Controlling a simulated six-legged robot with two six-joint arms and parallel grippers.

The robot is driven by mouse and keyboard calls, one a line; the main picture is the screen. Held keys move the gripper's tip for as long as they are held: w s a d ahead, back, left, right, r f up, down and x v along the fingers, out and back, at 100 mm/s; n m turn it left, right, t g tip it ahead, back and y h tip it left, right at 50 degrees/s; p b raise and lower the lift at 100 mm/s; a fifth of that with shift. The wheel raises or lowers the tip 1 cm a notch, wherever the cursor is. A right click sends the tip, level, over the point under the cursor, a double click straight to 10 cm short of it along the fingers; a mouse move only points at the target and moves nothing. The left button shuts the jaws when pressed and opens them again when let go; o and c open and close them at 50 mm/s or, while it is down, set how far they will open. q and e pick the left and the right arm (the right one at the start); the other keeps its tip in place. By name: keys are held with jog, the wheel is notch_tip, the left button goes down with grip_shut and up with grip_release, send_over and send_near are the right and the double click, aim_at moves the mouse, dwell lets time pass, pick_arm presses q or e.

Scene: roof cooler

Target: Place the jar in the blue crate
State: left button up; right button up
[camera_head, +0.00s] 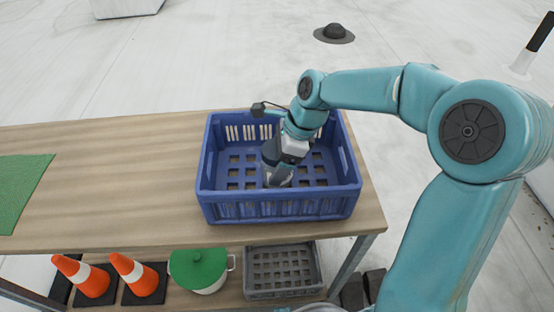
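The blue crate (279,209) stands at the right end of the wooden table. My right arm reaches into it from the right, and my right gripper (276,172) points down inside the crate, a little left of its middle. A small pale thing, apparently the jar (275,179), shows at the fingertips, low inside the crate. The gripper hides most of it. I cannot tell whether the fingers are closed on it or whether it touches the crate floor. My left gripper is not in view.
A green mat (20,188) lies at the table's left end, with bare wood between it and the crate. The lower shelf holds two orange cones (133,272), a pot with a green lid (199,268) and a grey crate (283,270).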

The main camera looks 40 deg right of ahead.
jog(key=o, duration=0.3)
jog(key=shift+r, duration=0.15)
jog(key=p+v, duration=0.2)
jog(key=v, duration=1)
